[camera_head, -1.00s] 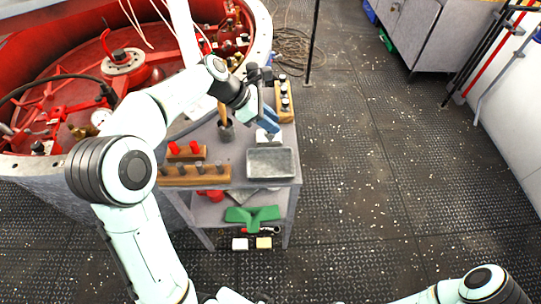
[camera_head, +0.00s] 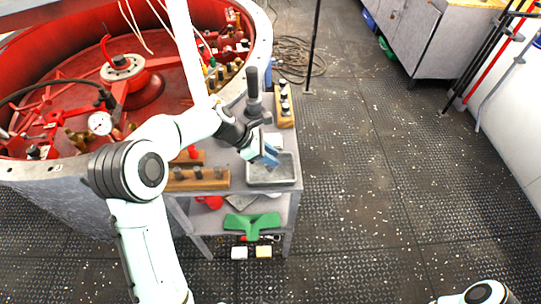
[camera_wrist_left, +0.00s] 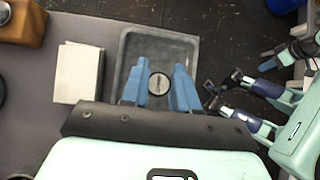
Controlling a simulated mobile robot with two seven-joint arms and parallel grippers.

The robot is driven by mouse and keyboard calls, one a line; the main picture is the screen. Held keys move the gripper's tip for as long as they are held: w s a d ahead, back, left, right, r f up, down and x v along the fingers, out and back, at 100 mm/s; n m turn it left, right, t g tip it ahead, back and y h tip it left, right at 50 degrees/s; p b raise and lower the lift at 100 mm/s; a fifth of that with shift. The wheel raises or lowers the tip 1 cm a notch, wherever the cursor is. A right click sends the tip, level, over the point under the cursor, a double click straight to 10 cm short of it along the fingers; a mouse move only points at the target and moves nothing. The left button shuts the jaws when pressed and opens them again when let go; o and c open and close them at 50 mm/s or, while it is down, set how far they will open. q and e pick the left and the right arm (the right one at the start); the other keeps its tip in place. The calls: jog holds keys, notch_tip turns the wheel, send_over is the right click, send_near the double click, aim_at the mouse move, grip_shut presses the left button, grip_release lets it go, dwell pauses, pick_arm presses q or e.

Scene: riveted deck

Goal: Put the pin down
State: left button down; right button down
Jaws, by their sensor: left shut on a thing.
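My left gripper (camera_head: 268,157) is over the grey shallow tray (camera_head: 290,181) on the cart top. In the left wrist view its two blue fingers (camera_wrist_left: 160,88) are shut on the pin (camera_wrist_left: 158,84), which shows as a round dark cap with a pale rim. The tray also shows in that view (camera_wrist_left: 133,47), behind the fingers and pin. The head view does not show the pin clearly. I cannot tell whether its lower end touches the tray. Parts of my own mint and blue arm hardware show at the right of the wrist view, but the right gripper's jaw state is unclear.
A white block (camera_wrist_left: 78,73) lies beside the tray. Wooden racks with pegs stand at the cart's left (camera_head: 197,180) and back right (camera_head: 284,105). A dark upright tool (camera_head: 252,92) stands behind. A green part (camera_head: 250,224) lies on the lower shelf.

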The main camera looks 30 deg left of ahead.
pick_arm(q)
jog(key=shift+f, duration=0.15)
jog(key=c, duration=0.8)
grip_release()
jog(key=shift+c, duration=0.2)
jog(key=shift+a+r, duration=0.15)
jog(key=shift+r, duration=0.3)
jog(key=p+v, duration=0.1)
jog(key=v, duration=1)
jog(key=shift+s+a+r, duration=0.1)
jog(key=shift+s, duration=0.05)
